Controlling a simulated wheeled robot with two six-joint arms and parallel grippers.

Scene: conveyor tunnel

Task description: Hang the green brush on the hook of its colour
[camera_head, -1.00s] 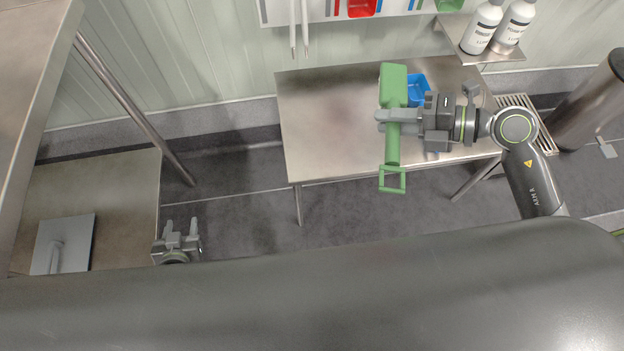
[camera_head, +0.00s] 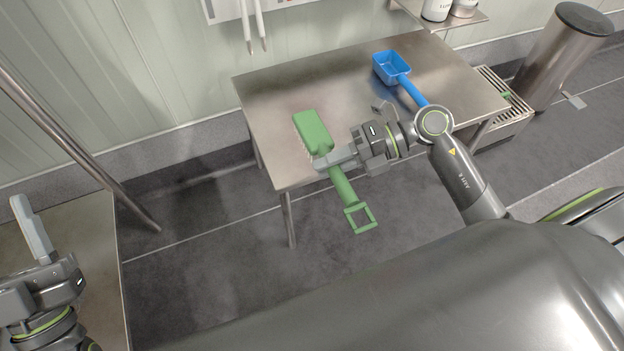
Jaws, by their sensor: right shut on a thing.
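The green brush (camera_head: 312,131) has a broad bristled head and a handle ending in a square loop. My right gripper (camera_head: 337,162) is shut on it at the neck between head and handle. The brush slants, head to the upper left and loop to the lower right, over the near edge of the steel table; its height above the table is unclear. My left gripper (camera_head: 27,262) is empty at the lower left, with one finger plain and the other only partly seen. The green hook is not in view now.
A blue long-handled scoop (camera_head: 391,69) lies on the steel table (camera_head: 275,95), partly behind my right arm. A white panel (camera_head: 222,8) with two thin white rods (camera_head: 254,25) is cut off at the top. White bottles (camera_head: 437,8) stand on a shelf. A steel cylinder (camera_head: 562,55) stands right.

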